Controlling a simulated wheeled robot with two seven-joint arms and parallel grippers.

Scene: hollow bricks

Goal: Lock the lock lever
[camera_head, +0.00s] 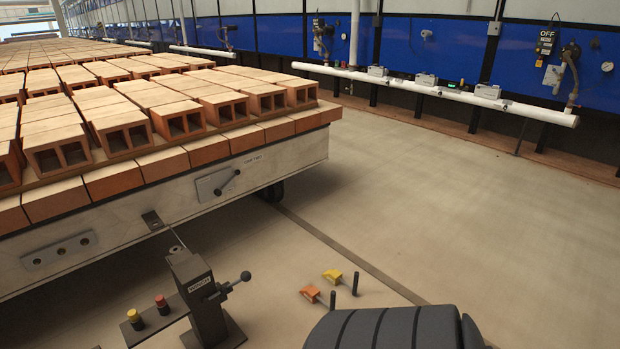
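A small dark lever (228,181) sits on a light metal plate (207,187) on the side of the cart. It slants from its lower left end up to the right. Small print beside it is too small to read for sure. A second lever with a round black knob (245,276) sticks out to the right of a dark post (197,290) standing on the floor in front of the cart. No label in view clearly names the lock lever, and I cannot tell its lock state. Neither of my grippers is in view.
The cart (150,207) carries rows of hollow bricks (180,121). A yellow button (134,316) and a red button (161,301) are left of the post. Orange (310,293) and yellow (333,275) pedal-like parts and a dark ribbed seat-like shape (385,328) are right. Open floor lies right.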

